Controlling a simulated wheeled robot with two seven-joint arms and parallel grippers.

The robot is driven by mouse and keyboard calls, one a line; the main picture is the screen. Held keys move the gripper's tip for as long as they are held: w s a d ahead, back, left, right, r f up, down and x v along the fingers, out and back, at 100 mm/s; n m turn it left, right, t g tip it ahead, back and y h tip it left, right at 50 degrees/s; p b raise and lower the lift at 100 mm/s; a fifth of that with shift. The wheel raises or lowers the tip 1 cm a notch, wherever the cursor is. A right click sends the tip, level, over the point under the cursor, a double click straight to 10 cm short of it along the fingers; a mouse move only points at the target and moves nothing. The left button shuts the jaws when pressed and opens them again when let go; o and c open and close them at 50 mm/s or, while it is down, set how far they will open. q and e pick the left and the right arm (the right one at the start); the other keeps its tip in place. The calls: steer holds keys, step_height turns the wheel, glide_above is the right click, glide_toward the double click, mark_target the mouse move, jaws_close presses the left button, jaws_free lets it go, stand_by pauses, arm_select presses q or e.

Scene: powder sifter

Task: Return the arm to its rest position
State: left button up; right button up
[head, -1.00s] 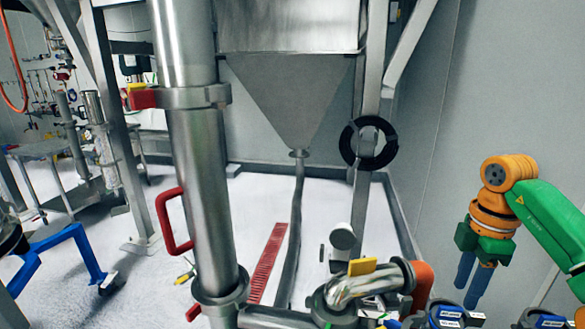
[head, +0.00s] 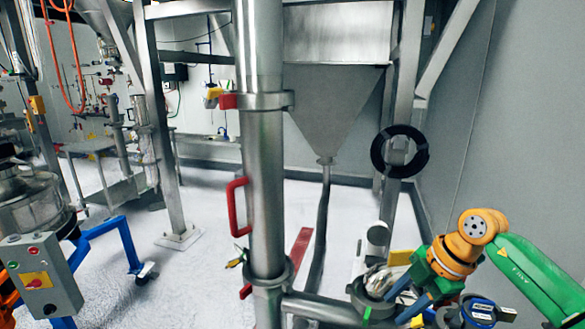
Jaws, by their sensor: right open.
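My right arm (head: 525,275) comes in from the lower right, with a green link and an orange wrist. My right gripper (head: 394,306) is open, its two blue fingers pointing down and left. In the picture its fingers overlap the pipe fittings at the bottom right; I cannot tell whether they touch them. No object shows between the fingers. My left gripper is not in view.
A tall steel pipe (head: 265,180) with a red handle (head: 237,207) stands mid-view. Behind it is a steel hopper (head: 335,100). A grey control box (head: 40,277) and blue frame (head: 122,240) are at left. The right wall (head: 510,130) is bare.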

steer(key=a+n+y, duration=0.4)
steer(key=a+y, duration=0.4)
steer(key=a, duration=1)
steer(key=a+r+m+t+y, duration=0.5)
steer(key=r+t+y, duration=0.1)
steer(key=r+t, duration=0.25)
steer(key=w+d+f+m+t+h, duration=0.1)
steer(key=d+f+m+t+h, duration=0.7)
steer(key=d+m+h, duration=0.55)
steer(key=s+d+f+m+g+h, duration=0.2)
steer(key=s+f+g, duration=0.1)
steer(key=f, duration=0.3)
steer(key=s+d+f+m+g+h, duration=0.2)
steer(key=s+f+m+g+h, duration=0.15)
steer(key=f, duration=0.25)
steer(key=s+d+f+n+g+y, duration=0.1)
steer(key=s+f+g, duration=0.35)
steer(key=s, duration=0.45)
steer(key=s+f+g, duration=0.4)
steer(key=s+f, duration=0.1)
steer(key=s, duration=0.4)
steer(key=s+f+g+b, duration=0.2)
steer(key=s+f+b, duration=0.1)
steer(key=f, duration=1.8)
steer(key=s+d+f+b, duration=0.2)
steer(key=s+f, duration=0.9)
steer(key=shift+s+d+f+n+g, duration=0.3)
steer(key=shift+s+f+n+g, duration=0.05)
steer(key=shift+n, duration=0.05)
